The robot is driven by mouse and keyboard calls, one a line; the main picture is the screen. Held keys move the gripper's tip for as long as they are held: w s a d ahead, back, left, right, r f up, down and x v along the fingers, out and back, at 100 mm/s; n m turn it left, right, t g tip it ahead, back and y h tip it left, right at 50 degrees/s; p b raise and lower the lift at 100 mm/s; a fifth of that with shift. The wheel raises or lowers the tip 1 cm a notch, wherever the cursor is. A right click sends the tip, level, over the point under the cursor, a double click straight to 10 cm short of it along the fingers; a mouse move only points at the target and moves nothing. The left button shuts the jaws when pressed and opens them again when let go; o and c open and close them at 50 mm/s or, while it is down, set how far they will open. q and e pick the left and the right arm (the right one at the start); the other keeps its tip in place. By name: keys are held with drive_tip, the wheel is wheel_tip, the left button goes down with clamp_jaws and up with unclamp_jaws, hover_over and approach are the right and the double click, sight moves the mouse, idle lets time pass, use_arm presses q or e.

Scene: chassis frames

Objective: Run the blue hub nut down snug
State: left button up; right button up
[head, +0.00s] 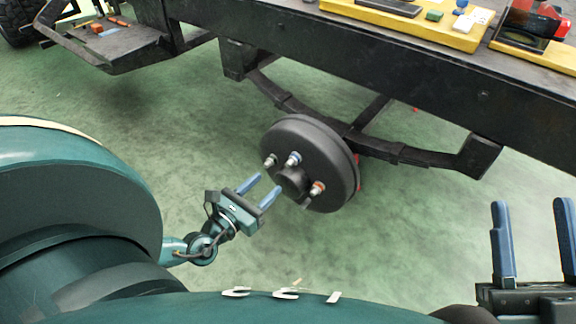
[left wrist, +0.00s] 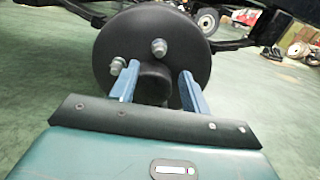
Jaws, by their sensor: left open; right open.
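The blue hub nut (head: 292,160) sits on a stud at the upper middle of the dark hub face (head: 325,160). A plain grey stud or nut (head: 270,161) is left of it, and a red-orange nut (head: 317,188) is lower right. My left gripper (head: 268,183) is open and empty, just short of the hub, pointing at it from the lower left. In the left wrist view its fingers (left wrist: 160,74) flank the round hub centre (left wrist: 154,82). Two studs show there, upper (left wrist: 158,47) and left (left wrist: 117,66); I cannot tell their colours. My right gripper (head: 531,215) is open and empty at the right edge.
A black chassis rail (head: 390,85) and leaf spring (head: 390,150) run behind and above the hub. Yellow trays (head: 400,25) with small parts lie on the rail. A dark side step (head: 110,50) holds tools. The green floor around the left gripper is clear.

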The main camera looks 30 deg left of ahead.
sight(292, 160)
use_arm(q)
drive_tip(key=w, duration=0.3)
drive_tip(key=w+b, duration=0.1)
drive_tip(key=w, duration=0.6)
drive_tip(key=shift+d+b, duration=0.4)
use_arm(e)
drive_tip(key=r+n+y, duration=0.1)
drive_tip(key=n+y, duration=0.1)
drive_tip(key=r+n+y, duration=0.1)
drive_tip(key=shift+s+d+r, duration=0.15)
drive_tip(key=shift+s+r, duration=0.1)
drive_tip(key=shift+r, duration=0.05)
use_arm(q)
drive_tip(key=c, duration=1)
drive_tip(key=shift+m, duration=0.3)
